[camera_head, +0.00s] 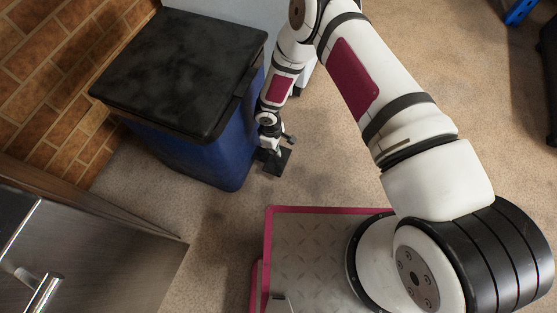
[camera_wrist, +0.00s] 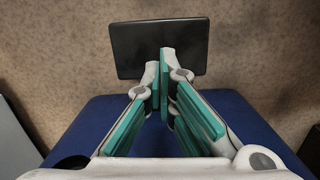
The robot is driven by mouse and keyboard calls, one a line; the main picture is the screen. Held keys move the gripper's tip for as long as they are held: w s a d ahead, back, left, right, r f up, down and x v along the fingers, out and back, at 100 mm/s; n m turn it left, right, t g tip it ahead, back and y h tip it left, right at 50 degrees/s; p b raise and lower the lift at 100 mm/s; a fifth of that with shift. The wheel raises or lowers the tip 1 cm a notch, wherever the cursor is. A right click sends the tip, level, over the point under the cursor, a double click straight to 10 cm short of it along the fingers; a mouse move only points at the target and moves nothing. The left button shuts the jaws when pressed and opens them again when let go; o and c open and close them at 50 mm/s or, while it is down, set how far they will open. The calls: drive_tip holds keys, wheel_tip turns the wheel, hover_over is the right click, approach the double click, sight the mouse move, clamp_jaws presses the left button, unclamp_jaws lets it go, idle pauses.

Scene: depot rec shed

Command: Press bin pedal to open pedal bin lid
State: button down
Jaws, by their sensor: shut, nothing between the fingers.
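The pedal bin has a blue body (camera_head: 215,155) and a black lid (camera_head: 185,70), which lies flat and closed in the head view. Its black pedal (camera_head: 277,164) sticks out near the floor at the bin's right side. My gripper (camera_head: 271,150) points down at the pedal, with its fingers shut and empty. In the wrist view the fingertips (camera_wrist: 162,62) overlap the near part of the dark rectangular pedal (camera_wrist: 188,40). The blue bin body (camera_wrist: 70,125) fills the lower part behind the fingers. I cannot tell whether the fingertips touch the pedal.
A brick wall (camera_head: 60,75) stands left of the bin. A metal-topped unit with a handle (camera_head: 40,285) is at the lower left. The carpeted floor (camera_head: 330,165) right of the pedal is clear.

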sight(270, 156)
drive_tip(key=f+b, duration=0.1)
drive_tip(key=f, duration=0.1)
drive_tip(key=f+b, duration=0.1)
drive_tip(key=f, duration=0.2)
drive_tip(key=shift+s+d, duration=0.1)
drive_tip(key=shift+d, duration=0.1)
drive_tip(key=shift+f, duration=2.15)
drive_tip(key=shift+w+a+r, duration=0.25)
drive_tip(key=shift+w+a, duration=0.1)
drive_tip(key=shift+a, duration=0.35)
drive_tip(key=shift+w+a+r, duration=0.25)
drive_tip(key=shift+w+a, duration=0.05)
drive_tip(key=shift+a, duration=0.35)
